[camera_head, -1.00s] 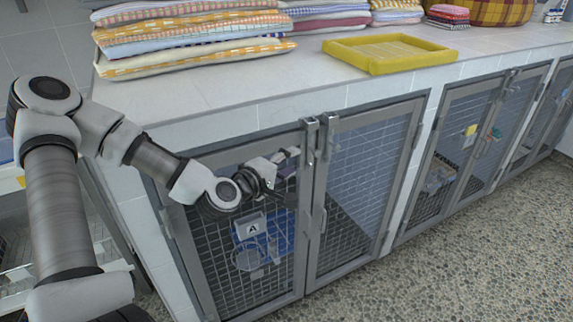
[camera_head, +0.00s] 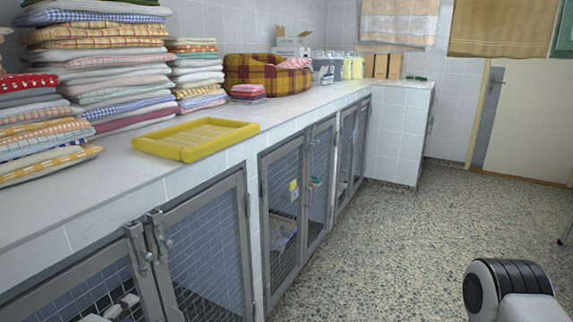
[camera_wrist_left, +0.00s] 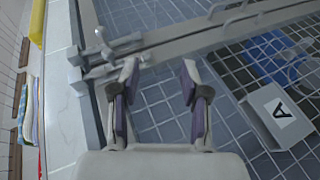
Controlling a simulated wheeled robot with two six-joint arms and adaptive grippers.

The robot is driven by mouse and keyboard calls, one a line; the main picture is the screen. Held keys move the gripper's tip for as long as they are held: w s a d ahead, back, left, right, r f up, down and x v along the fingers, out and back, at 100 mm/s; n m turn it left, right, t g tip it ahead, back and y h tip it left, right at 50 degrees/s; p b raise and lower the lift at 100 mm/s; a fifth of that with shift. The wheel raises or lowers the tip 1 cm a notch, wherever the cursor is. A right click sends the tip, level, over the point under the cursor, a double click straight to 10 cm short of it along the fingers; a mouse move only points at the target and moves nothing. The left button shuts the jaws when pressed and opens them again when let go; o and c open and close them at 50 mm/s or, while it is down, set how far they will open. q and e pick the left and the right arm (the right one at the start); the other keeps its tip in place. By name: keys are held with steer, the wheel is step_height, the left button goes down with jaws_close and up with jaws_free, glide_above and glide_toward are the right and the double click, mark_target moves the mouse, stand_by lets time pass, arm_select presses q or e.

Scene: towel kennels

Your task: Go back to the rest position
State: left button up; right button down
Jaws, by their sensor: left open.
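My left gripper (camera_wrist_left: 158,82) shows in the left wrist view. Its two purple-padded fingers are apart, with nothing between them. The grey frame (camera_wrist_left: 215,35) of a kennel door lies just past the fingertips, with a latch (camera_wrist_left: 112,48) left of them. Whether a finger touches the frame I cannot tell.
A box marked A (camera_wrist_left: 278,115) and a blue item (camera_wrist_left: 270,58) show behind mesh. On the counter (camera_head: 95,185) lie a yellow tray (camera_head: 196,139), towel stacks (camera_head: 97,60) and a plaid basket (camera_head: 262,78).

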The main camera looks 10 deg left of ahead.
arm_select(q)
steer(key=s+d+f+m+g+h, duration=0.1)
steer(key=s+d+f+m+g, duration=0.25)
steer(key=f, duration=0.45)
steer(key=s+d+f+m+g, duration=0.3)
steer(key=s+d+f, duration=0.15)
steer(key=f, duration=0.45)
steer(key=s+d+f+m+g+y, duration=0.1)
steer(key=s+d+f+m+g, duration=0.3)
steer(key=s, duration=0.4)
steer(key=s+d+f+m+g, duration=0.1)
steer(key=s+f+m+g, duration=0.25)
steer(key=s+f, duration=0.3)
step_height(320, 180, up, 13)
steer(key=s+m+p, duration=0.1)
steer(key=p, duration=1.1)
steer(key=shift+s+p, duration=0.3)
steer(key=shift+s, duration=0.05)
steer(key=shift+a, duration=0.1)
